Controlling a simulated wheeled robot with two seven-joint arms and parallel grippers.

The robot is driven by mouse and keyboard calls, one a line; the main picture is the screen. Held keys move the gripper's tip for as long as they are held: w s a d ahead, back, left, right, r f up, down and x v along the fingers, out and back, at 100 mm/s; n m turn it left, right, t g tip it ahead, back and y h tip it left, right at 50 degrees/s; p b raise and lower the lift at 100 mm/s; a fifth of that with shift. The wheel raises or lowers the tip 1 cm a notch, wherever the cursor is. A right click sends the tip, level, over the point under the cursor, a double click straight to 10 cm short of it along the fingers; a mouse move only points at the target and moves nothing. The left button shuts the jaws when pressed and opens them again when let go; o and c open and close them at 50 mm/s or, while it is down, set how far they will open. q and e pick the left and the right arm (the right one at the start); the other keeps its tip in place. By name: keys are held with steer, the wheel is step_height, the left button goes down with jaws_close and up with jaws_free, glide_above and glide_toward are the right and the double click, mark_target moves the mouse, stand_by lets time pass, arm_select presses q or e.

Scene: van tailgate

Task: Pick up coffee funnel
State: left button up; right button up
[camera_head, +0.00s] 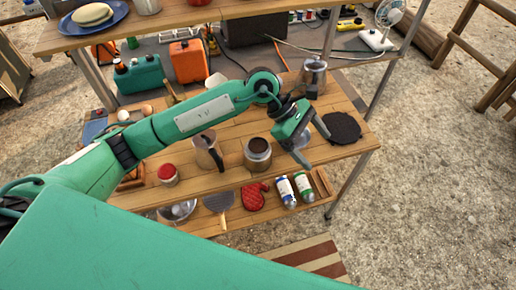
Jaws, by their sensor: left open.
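My left gripper (317,150) reaches in from the left over the right part of the wooden table, its two fingers apart. A pale grey, shiny round thing (300,143) shows partly behind the gripper; it may be the coffee funnel, but the gripper hides much of it. I see nothing held between the fingers. A metal pot base (257,160) with a dark brown top stands to the left of the gripper. A metal jug-like pot part (206,152) stands further left. My right gripper is not in view.
A moka pot (313,76) stands behind the gripper, and a dark round mat (342,128) lies to its right. A red-lidded jar (167,174) stands at left. A lower front shelf holds a red mitt (253,197) and two bottles (287,191). An upper shelf (215,12) overhangs the back.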

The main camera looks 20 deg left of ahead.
arm_select(q)
steer(key=w+a+f+m+t+y, duration=0.1)
steer(key=w+a+f+m+y, duration=0.1)
steer(key=w+a+y, duration=0.45)
steer(key=y+p, duration=0.3)
glide_above(258, 149)
step_height(258, 149, down, 6)
steer(key=shift+s+d+f+t, duration=0.2)
steer(key=shift+f+t, duration=0.2)
steer(key=shift+f, duration=0.35)
steer(key=f+p, duration=0.1)
steer(key=f, duration=0.1)
steer(key=f+p, duration=0.2)
steer(key=shift+w+a, duration=0.2)
steer(key=shift+f, duration=0.4)
steer(key=c, duration=1.1)
